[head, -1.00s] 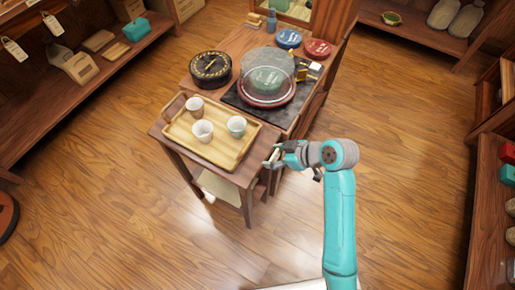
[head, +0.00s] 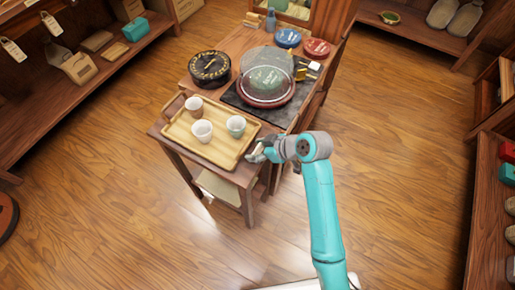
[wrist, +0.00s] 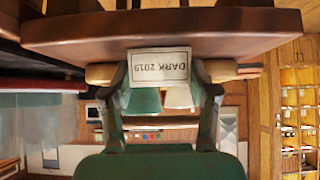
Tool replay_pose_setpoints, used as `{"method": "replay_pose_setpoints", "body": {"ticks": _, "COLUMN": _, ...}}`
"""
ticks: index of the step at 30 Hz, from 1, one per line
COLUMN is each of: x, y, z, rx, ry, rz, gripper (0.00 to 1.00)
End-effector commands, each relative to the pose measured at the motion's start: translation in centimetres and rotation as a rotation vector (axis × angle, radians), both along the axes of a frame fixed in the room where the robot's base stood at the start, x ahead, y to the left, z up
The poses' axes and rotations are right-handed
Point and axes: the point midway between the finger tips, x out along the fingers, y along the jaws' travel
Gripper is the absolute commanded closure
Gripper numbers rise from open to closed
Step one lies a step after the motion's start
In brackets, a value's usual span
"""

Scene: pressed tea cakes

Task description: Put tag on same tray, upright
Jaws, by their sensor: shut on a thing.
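My gripper (head: 256,151) is at the right front corner of the wooden tray (head: 235,160), on the near end of the table. In the wrist view, which shows the scene upside down, my gripper (wrist: 162,100) is shut on a pale tag (wrist: 160,67) with dark lettering "DARK 2019". The tag's face is towards the camera. I cannot tell whether it touches the tray.
A clear dome (head: 266,75) covers a tea cake on a dark slab behind the tray. Floor around the table is clear.

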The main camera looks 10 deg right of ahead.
Motion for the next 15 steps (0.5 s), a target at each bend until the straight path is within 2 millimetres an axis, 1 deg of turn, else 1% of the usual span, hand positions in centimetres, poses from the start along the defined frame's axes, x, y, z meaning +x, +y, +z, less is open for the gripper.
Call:
{"method": "replay_pose_setpoints", "body": {"ticks": 1, "x": -0.03, "y": 0.0, "z": -0.18, "rx": 0.0, "ry": 0.002, "rz": 0.0, "gripper": 0.52}}
{"method": "replay_pose_setpoints", "body": {"ticks": 2, "x": -0.02, "y": 0.0, "z": -0.16, "rx": 0.0, "ry": 0.0, "rz": 0.0, "gripper": 0.36}}
{"method": "replay_pose_setpoints", "body": {"ticks": 3, "x": -0.02, "y": 0.0, "z": -0.14, "rx": 0.0, "ry": 0.0, "rz": 0.0, "gripper": 0.26}}
{"method": "replay_pose_setpoints", "body": {"ticks": 4, "x": -0.02, "y": 0.0, "z": -0.14, "rx": 0.0, "ry": 0.0, "rz": 0.0, "gripper": 0.18}}
{"method": "replay_pose_setpoints", "body": {"ticks": 5, "x": -0.02, "y": 0.0, "z": -0.14, "rx": 0.0, "ry": 0.0, "rz": 0.0, "gripper": 0.16}}
{"method": "replay_pose_setpoints", "body": {"ticks": 15, "x": -0.01, "y": -0.01, "z": 0.03, "rx": 0.0, "ry": 0.0, "rz": 0.0, "gripper": 0.16}}
